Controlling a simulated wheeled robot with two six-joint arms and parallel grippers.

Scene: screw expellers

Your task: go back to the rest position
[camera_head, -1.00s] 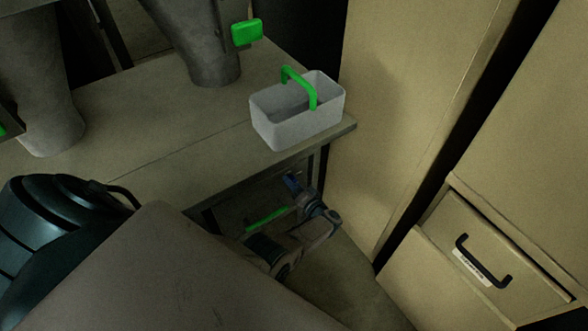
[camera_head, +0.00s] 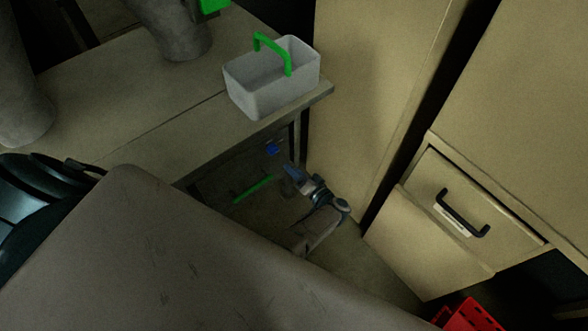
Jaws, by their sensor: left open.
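My left gripper (camera_head: 291,172) hangs low beside the table's right end, in front of the dark space under the tabletop. It looks empty and open, though its fingers are small and dim. My large grey arm link crosses the bottom of the view and hides part of the arm. My right gripper is not in view.
A grey bin (camera_head: 267,85) with a green handle stands on the table (camera_head: 135,140) near its right corner. A green bar (camera_head: 253,189) shows under the table. A beige cabinet (camera_head: 370,90) and a partly open drawer (camera_head: 475,212) are right. A red crate (camera_head: 470,316) is bottom right.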

